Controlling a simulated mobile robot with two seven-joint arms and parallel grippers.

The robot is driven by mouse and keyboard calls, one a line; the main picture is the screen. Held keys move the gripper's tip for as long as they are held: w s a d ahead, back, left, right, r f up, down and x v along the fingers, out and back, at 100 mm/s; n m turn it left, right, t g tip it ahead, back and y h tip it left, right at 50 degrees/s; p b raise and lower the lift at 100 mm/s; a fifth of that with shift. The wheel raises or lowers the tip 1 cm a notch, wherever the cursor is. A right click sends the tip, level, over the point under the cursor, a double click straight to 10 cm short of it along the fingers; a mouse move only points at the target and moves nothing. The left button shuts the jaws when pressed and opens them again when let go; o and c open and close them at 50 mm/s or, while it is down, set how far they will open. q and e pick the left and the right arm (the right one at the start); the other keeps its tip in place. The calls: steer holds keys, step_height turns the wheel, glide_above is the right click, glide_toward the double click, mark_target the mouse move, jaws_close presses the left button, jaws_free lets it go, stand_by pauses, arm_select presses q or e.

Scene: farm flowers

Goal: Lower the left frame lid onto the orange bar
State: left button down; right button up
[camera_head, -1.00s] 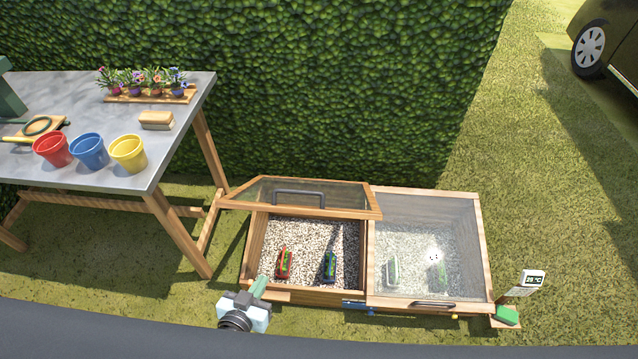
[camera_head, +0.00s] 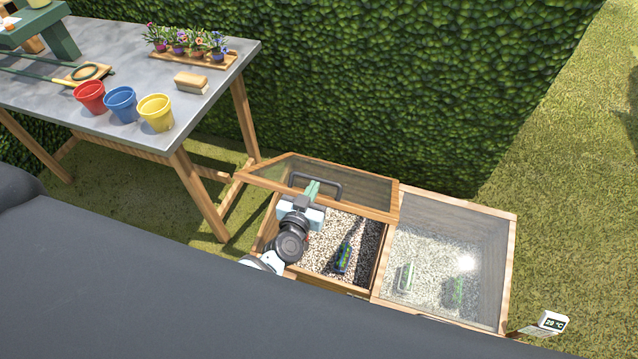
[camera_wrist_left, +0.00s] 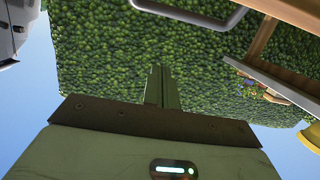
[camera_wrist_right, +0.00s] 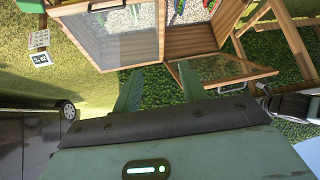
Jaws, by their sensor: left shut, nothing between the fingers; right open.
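The left frame lid (camera_head: 366,187), glass in a wooden rim, stands raised and tilted over the left half of the cold frame (camera_head: 372,280). Its grey handle (camera_head: 330,181) faces up. My left gripper (camera_head: 313,185) is at the left part of the handle, shut and empty; I cannot tell whether it touches. The handle also crosses the top of the left wrist view (camera_wrist_left: 205,22), apart from the shut fingers (camera_wrist_left: 161,75). My right gripper (camera_wrist_right: 157,76) is open and empty, seen only in its own wrist view. I cannot make out the orange bar.
The right lid (camera_head: 440,240) lies closed. Gravel and a small dark-blue labelled item (camera_head: 343,257) show in the left compartment. A grey table (camera_head: 150,65) with red, blue and yellow pots stands at the left. A hedge (camera_head: 400,80) rises behind.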

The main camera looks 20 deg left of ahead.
arm_select(q)
steer(key=b, duration=0.4)
glide_above(323, 182)
step_height(323, 182, down, 2)
steer(key=shift+w+f, duration=0.1)
steer(key=shift+w, duration=0.05)
steer(key=shift+s+f+b, duration=0.2)
steer(key=shift+f+b, duration=0.55)
steer(key=shift+f, duration=0.25)
steer(key=shift+s+a+f+b, duration=0.1)
steer(key=shift+s+f+b, duration=0.35)
steer(key=shift+f+b, duration=0.1)
arm_select(e)
steer(key=s+f+g, duration=0.1)
steer(key=s+f, duration=0.3)
steer(key=f, duration=0.4)
arm_select(q)
steer(key=shift+r, duration=0.1)
arm_select(e)
steer(key=shift+a+r, duration=0.1)
